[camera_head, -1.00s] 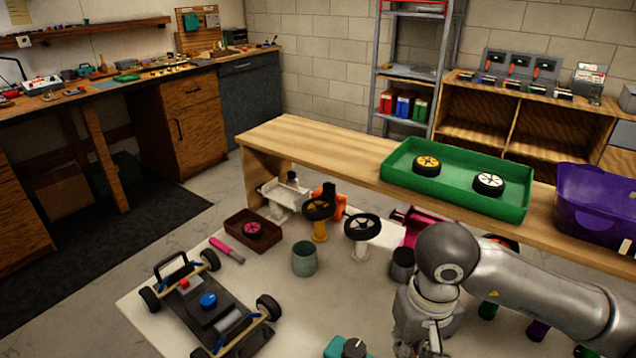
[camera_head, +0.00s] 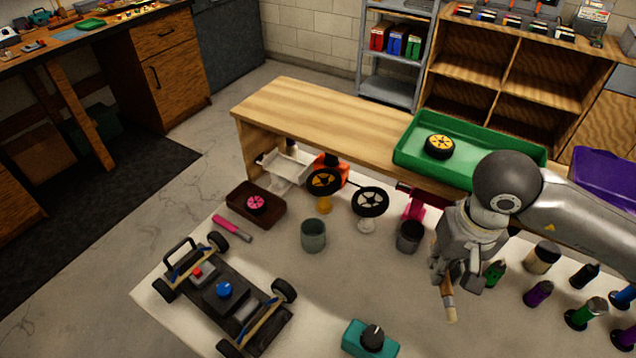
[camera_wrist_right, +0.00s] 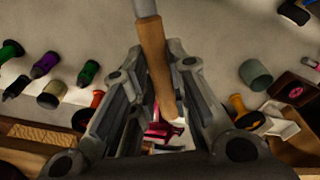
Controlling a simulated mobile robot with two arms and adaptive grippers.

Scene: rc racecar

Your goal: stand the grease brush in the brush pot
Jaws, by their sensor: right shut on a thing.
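My right gripper (camera_head: 455,280) is shut on the grease brush (camera_head: 448,300), over the white table and right of the pots. The brush hangs below the fingers, slightly tilted. In the right wrist view, its wooden handle (camera_wrist_right: 155,60) lies between the fingers (camera_wrist_right: 158,100), with a grey part beyond it at the top edge. Two open pots stand on the table: a grey-green one (camera_head: 313,237) and a dark grey one (camera_head: 409,237) nearer the gripper. I cannot tell which is the brush pot. The grey-green pot also shows in the wrist view (camera_wrist_right: 255,75). My left gripper is not in view.
A car chassis (camera_head: 225,295) stands at left, a teal box with a black knob (camera_head: 369,340) at front. Wheels on stands (camera_head: 370,202) and a wooden shelf (camera_head: 320,120) with a green tray (camera_head: 470,172) lie behind. Several bottles (camera_head: 540,293) stand at right. The middle front is mostly clear.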

